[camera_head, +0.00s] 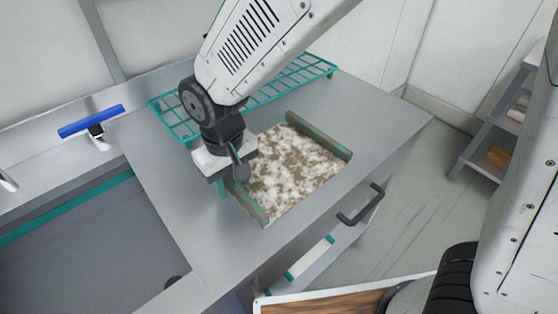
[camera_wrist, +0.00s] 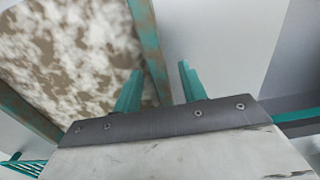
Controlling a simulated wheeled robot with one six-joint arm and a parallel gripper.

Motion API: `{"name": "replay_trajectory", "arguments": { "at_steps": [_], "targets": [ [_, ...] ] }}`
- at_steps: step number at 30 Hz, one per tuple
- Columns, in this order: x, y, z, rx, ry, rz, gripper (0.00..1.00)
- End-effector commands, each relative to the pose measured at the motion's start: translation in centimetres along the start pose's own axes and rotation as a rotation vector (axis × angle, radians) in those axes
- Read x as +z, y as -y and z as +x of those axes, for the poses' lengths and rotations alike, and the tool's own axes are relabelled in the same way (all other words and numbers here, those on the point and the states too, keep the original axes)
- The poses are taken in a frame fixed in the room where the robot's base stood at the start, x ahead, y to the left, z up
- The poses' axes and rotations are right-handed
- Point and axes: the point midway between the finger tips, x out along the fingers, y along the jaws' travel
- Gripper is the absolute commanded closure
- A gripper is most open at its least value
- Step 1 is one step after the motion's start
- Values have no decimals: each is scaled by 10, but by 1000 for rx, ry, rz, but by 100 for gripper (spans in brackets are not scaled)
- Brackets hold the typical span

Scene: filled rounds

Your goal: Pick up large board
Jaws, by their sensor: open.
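A large board (camera_head: 295,172) lies flat on the grey counter, its face mottled brown and white, with raised green-brown bars along two opposite sides. It also fills the left of the wrist view (camera_wrist: 65,50). My gripper (camera_head: 232,180) is at the board's left bar, partly hidden by my wrist. In the wrist view my gripper (camera_wrist: 160,68) has its two teal fingers apart, one on each side of the line of that bar (camera_wrist: 150,45). Gaps show beside the bar, and nothing is clamped. I cannot tell how far the fingertips are above the counter.
A teal wire rack (camera_head: 290,80) stands behind the board. A sink basin (camera_head: 90,240) with a blue-topped tap (camera_head: 92,122) is at left. A dark handle (camera_head: 360,205) sticks out at the counter front. A wood-brown panel with a white rim (camera_head: 320,302) is at the bottom. Counter right of the board is clear.

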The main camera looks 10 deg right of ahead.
Motion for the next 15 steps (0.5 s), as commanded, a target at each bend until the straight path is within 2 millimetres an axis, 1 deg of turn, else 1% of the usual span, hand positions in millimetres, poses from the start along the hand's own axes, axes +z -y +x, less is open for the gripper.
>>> {"name": "replay_trajectory", "arguments": {
  "at_steps": [3, 4, 5, 6, 8, 9, 15],
  "targets": [
    [0, 0, 0, 0, 0, 0, 58],
    [0, 0, 0, 0, 0, 0, 61],
    [0, 0, 0, 0, 0, 0, 69],
    [0, 0, 0, 0, 0, 0, 80],
    [0, 0, 0, 0, 0, 0, 97],
    [0, 0, 0, 0, 0, 0, 100],
    [0, 0, -1, 0, -1, 0, 100]
  ]
}}
